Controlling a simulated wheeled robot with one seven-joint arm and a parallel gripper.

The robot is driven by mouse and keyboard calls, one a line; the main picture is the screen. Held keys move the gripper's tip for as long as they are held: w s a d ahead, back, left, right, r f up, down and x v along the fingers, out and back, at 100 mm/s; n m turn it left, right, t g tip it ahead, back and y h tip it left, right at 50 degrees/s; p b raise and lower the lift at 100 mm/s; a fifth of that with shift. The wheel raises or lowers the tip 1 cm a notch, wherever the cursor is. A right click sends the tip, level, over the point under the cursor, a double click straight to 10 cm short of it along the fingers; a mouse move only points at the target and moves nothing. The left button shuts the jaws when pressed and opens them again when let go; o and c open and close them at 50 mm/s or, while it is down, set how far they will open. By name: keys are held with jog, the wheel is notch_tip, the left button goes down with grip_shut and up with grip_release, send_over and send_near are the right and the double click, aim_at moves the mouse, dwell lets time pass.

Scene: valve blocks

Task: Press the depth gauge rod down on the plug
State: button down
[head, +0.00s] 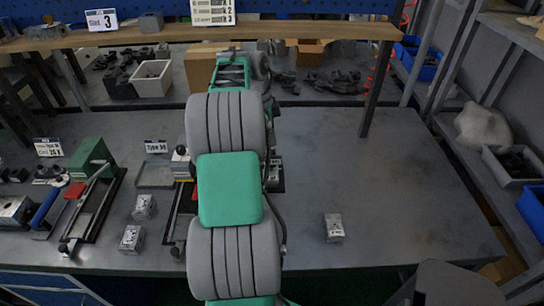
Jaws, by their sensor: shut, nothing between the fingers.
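My arm rises through the middle of the head view and covers the centre of the bench. My gripper is hidden behind my own arm links. A dark fixture shows partly on both sides of the arm, with a long rail (174,215) to the left and a metal part (274,172) to the right. A small light-topped block (180,158) stands at its back left. I cannot make out the depth gauge rod or the plug; they may be behind the arm.
Valve blocks stand on the bench at left (131,238), (144,207) and right (334,228). A green fixture (92,158) with rails is at left, beside a blue-handled tool (46,206). A shallow tray (155,175) lies near the arm. The right bench is mostly clear.

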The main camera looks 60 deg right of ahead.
aim_at(272, 160)
jog(key=shift+f+b, duration=1.05)
jog(key=shift+f, duration=0.15)
dwell(1.0)
